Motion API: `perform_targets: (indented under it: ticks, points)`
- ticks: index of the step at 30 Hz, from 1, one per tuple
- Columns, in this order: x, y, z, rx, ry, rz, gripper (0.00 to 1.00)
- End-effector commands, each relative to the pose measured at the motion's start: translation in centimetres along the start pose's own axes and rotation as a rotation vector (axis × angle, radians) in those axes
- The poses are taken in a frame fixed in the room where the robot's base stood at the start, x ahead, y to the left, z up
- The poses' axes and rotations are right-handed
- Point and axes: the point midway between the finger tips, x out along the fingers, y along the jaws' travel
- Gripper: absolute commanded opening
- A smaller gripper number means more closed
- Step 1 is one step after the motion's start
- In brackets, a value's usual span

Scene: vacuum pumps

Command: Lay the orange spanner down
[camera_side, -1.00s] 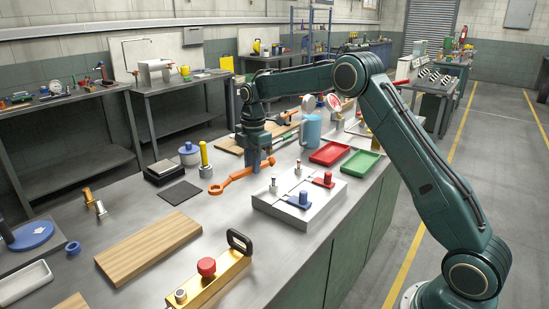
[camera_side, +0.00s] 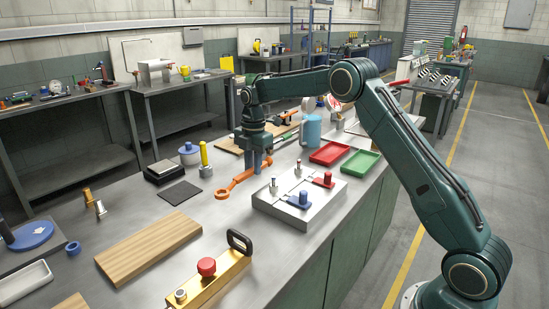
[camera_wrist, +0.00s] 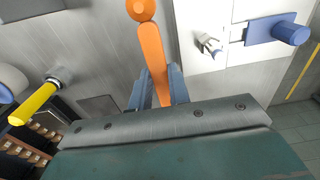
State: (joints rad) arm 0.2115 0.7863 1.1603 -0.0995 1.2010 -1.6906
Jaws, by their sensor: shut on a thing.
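The orange spanner (camera_side: 238,182) is at the middle of the bench in the side view. Its ring end points to the lower left and its other end is at my gripper (camera_side: 257,165). My gripper points down and is shut on the spanner's shaft. In the wrist view the orange spanner (camera_wrist: 152,55) runs up from between the blue fingers of my gripper (camera_wrist: 158,88), with its round end at the top edge. The spanner is close to the bench top; I cannot tell whether it touches. The gripped end is partly hidden.
A white fixture block (camera_side: 300,205) with blue and red parts stands just right of the spanner. A yellow-handled tool (camera_side: 205,160) stands to its left, near a dark square mat (camera_side: 180,193). Red (camera_side: 330,153) and green (camera_side: 361,166) trays lie behind at the right.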

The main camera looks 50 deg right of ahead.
Motion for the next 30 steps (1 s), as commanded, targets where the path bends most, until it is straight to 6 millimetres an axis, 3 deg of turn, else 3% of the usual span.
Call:
perform_targets:
  ticks: [30]
  points:
    - [6.0,0.0,0.2,0.000,0.000,0.000,0.00]
